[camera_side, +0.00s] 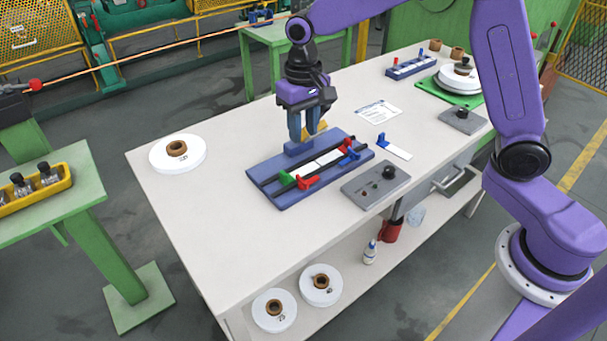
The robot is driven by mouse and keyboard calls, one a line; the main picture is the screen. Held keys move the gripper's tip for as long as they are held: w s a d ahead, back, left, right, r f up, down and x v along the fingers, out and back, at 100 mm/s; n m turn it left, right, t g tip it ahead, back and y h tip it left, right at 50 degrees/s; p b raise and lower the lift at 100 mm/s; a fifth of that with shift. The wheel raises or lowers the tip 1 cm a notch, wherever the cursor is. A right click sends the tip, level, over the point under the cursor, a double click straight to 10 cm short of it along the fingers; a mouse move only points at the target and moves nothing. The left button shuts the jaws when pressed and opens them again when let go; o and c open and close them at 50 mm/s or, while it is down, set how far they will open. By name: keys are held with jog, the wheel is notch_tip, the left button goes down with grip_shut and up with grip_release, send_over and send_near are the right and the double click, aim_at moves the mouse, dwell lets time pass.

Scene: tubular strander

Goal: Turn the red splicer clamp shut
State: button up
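The blue splicer (270,171) lies near the middle of the white table, with a white strip (322,162) along its channel. The red clamp (308,183) is at its front left part, beside a green piece (287,178). A blue clamp (349,151) is at the right end. My gripper (307,138) points down over the splicer's back edge, behind and above the red clamp and apart from it. Its fingers look slightly apart, with no held object visible. A blue block and a yellow piece (318,127) stand close by its fingertips, partly hidden.
A grey plate with a black knob (375,185) lies just right of the splicer. A small white card with a blue tab (395,147) and a paper sheet (378,111) lie behind it. A white reel (178,152) is at left. The table's front left is clear.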

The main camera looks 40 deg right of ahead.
aim_at(304, 179)
notch_tip(304, 179, down, 14)
jog(key=shift+r, duration=0.1)
dwell(0.4)
grip_shut()
